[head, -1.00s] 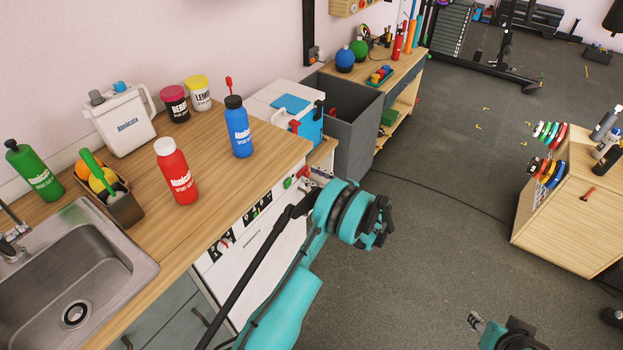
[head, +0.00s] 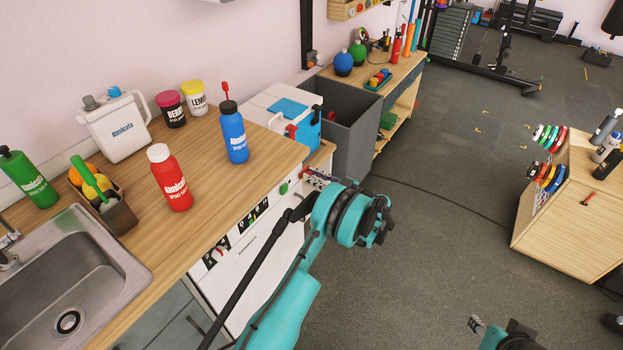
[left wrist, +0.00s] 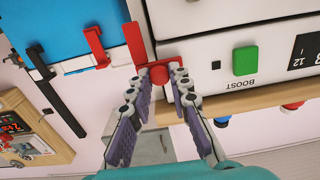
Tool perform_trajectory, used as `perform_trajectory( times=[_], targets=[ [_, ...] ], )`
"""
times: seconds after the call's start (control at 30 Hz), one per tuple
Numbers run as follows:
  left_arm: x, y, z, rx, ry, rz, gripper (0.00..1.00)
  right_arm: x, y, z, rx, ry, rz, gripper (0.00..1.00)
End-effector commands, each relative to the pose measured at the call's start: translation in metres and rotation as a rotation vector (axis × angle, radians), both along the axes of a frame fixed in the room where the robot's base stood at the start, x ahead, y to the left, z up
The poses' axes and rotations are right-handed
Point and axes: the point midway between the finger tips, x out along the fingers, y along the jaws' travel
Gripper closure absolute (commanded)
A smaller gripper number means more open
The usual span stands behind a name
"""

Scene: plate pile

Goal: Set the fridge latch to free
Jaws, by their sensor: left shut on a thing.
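The white fridge front (head: 262,245) stands under the wooden counter, with a green button (head: 284,188) near its upper right corner. In the left wrist view a red latch (left wrist: 137,45) with a rounded red knob (left wrist: 158,75) sits at the fridge's edge, beside the green BOOST button (left wrist: 245,61). My left gripper (left wrist: 164,83) is shut on the red latch, its fingertips on either side of the knob. In the head view the left gripper (head: 318,178) is at the fridge's upper right corner, partly hidden by my wrist. My right gripper (head: 476,323) is at the bottom edge, small and partly cut off.
A white cooler with a blue lid (head: 288,109) and a grey bin (head: 350,130) stand beyond the fridge. A red bottle (head: 172,180) and a blue bottle (head: 234,136) stand on the counter (head: 215,190). The floor right of my left arm is clear.

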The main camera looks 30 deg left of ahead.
Motion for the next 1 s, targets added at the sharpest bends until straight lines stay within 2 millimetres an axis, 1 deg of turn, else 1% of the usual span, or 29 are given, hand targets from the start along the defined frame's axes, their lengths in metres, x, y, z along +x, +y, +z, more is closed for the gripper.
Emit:
perform_trajectory(
  times=[0.03,0.23,0.27,0.3,0.33,0.63,0.73,0.87,1.0],
  targets=[
    [0.004,-0.001,0.0,-0.001,0.0,-0.01,1.0,0.0,0.0,0.0,0.0,0.0,0.0,0.6],
    [0.006,-0.001,0.0,0.0,0.0,-0.014,1.0,0.0,0.0,0.0,0.0,0.0,0.0,0.6],
    [0.006,-0.001,0.0,0.0,0.0,-0.014,0.79,0.0,0.0,0.0,0.0,0.0,0.0,0.6],
    [0.006,-0.001,0.0,0.0,0.0,-0.015,0.68,0.0,0.0,0.0,0.0,0.0,0.0,0.6],
    [0.006,-0.001,0.0,0.0,0.0,-0.015,0.6,0.0,0.0,0.0,0.0,0.0,0.0,0.6],
    [0.004,-0.001,0.0,-0.001,0.0,-0.011,0.59,0.0,0.0,0.0,0.0,0.0,0.0,0.6],
    [0.004,-0.008,-0.001,-0.001,0.0,-0.012,0.59,0.0,0.0,0.0,0.0,0.0,0.0,0.6],
    [0.003,-0.028,-0.001,-0.001,0.0,-0.014,0.59,0.0,0.0,0.0,0.0,0.0,0.0,0.6],
    [0.001,-0.06,-0.001,-0.001,0.0,-0.015,0.59,0.0,0.0,0.0,0.0,0.0,0.0,0.6]
  ],
)
